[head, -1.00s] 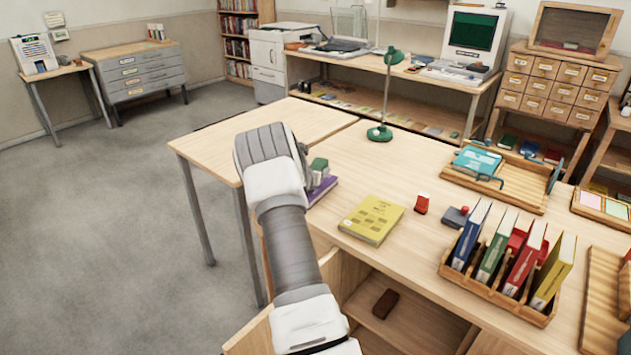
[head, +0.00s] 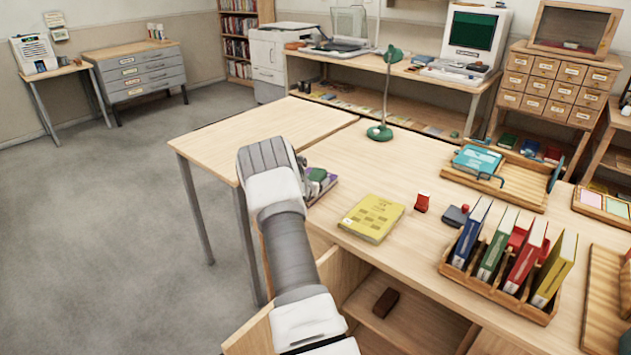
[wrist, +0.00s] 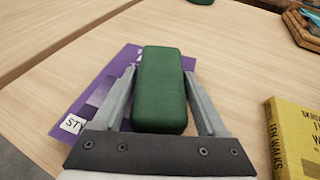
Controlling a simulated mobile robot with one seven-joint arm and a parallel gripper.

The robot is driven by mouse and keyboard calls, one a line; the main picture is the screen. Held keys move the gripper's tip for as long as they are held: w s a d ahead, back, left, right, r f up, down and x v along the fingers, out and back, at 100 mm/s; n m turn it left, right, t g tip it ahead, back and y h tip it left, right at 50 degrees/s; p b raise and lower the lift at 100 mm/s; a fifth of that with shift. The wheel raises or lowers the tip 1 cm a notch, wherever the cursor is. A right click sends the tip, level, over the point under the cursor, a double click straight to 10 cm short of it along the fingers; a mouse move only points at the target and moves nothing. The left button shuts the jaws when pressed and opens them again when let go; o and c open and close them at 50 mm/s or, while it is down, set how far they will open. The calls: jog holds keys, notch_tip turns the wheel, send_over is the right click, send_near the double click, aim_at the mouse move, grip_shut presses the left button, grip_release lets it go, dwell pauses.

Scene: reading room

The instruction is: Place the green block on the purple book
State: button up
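The green block (wrist: 160,90) is a dark green rounded bar between the two fingers of my gripper (wrist: 160,75) in the wrist view. The fingers press close on its two long sides, so my gripper looks shut on it. The purple book (wrist: 100,95) lies flat on the table under the block and left finger. In the head view the block (head: 317,174) shows just right of my gripper, low over the purple book (head: 324,190). My gripper hides part of the book. I cannot tell whether the block touches the cover.
A yellow book (head: 372,218) lies to the right of the purple book. Beyond it are a red stamp (head: 422,202), a dark blue item (head: 455,216) and a wooden rack (head: 500,292) of upright books. A green lamp (head: 380,132) stands behind. The left table (head: 250,135) is bare.

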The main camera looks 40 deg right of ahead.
jog(key=shift+o, duration=1)
jog(key=shift+r, duration=0.15)
